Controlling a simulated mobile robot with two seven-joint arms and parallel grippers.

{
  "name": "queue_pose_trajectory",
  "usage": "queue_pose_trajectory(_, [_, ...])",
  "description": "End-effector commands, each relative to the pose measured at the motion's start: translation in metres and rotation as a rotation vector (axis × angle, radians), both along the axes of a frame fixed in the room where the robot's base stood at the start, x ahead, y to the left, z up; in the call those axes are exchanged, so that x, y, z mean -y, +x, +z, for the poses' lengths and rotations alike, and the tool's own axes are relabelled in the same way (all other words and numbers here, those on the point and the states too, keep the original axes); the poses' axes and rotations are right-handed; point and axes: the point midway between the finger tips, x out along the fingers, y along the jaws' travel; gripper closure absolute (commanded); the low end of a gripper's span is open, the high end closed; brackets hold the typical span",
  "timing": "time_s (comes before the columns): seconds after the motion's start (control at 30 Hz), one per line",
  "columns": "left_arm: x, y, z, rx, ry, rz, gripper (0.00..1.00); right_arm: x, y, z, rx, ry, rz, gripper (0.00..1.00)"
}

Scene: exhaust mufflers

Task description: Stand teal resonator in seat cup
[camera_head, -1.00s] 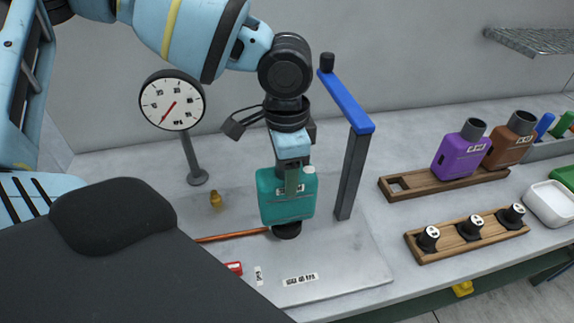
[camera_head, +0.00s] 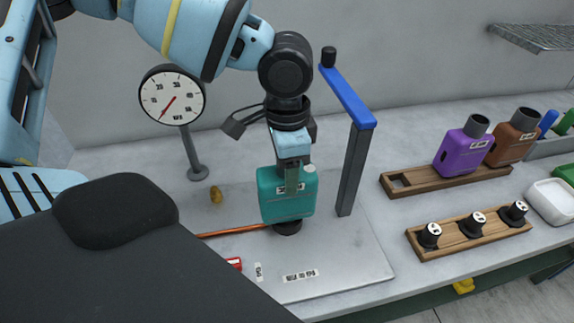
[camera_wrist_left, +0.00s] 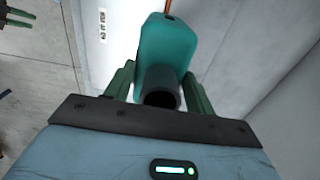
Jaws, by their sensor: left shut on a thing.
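The teal resonator (camera_head: 272,207) is upright over the metal plate, with its lower end at the dark seat cup (camera_head: 287,229). The cup's upper part is hidden, so I cannot tell how far the resonator sits in it. My left gripper (camera_head: 291,184) comes down from above and is shut on the resonator. In the left wrist view the teal resonator (camera_wrist_left: 168,42) is between the green fingers of the left gripper (camera_wrist_left: 160,82), its dark pipe (camera_wrist_left: 160,87) facing the camera.
A post with a blue arm (camera_head: 347,97) stands close right of the resonator. A dial gauge (camera_head: 172,97) stands at left. A copper tube (camera_head: 232,233) runs to the cup. A wooden rack (camera_head: 425,181) bears purple and brown canisters; another rack (camera_head: 447,250) holds several dark fittings.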

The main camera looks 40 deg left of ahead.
Motion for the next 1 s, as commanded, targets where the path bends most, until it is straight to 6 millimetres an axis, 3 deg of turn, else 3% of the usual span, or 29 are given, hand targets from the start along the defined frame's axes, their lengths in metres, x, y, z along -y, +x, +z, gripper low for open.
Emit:
queue_pose_trajectory(0.03, [0.0,0.001,0.001,0.003,-0.001,0.0,0.66,0.0,0.0,0.0,0.001,0.0,0.0,0.64])
queue_pose_trajectory(0.07, [0.0,0.001,0.001,0.003,-0.001,0.0,0.43,0.0,0.0,0.0,0.0,0.0,0.0,0.64])
queue_pose_trajectory(0.23, [0.0,0.0,0.001,0.002,-0.001,0.0,0.21,0.0,0.0,0.0,0.0,0.0,0.0,0.64])
queue_pose_trajectory(0.63, [0.0,0.0,0.0,-0.001,0.001,0.0,0.2,0.001,0.0,0.0,0.0,-0.004,0.006,0.64])
queue_pose_trajectory(1.0, [0.0,0.001,0.06,0.004,0.0,0.001,0.2,0.0,0.013,0.008,0.029,-0.001,0.005,0.64])
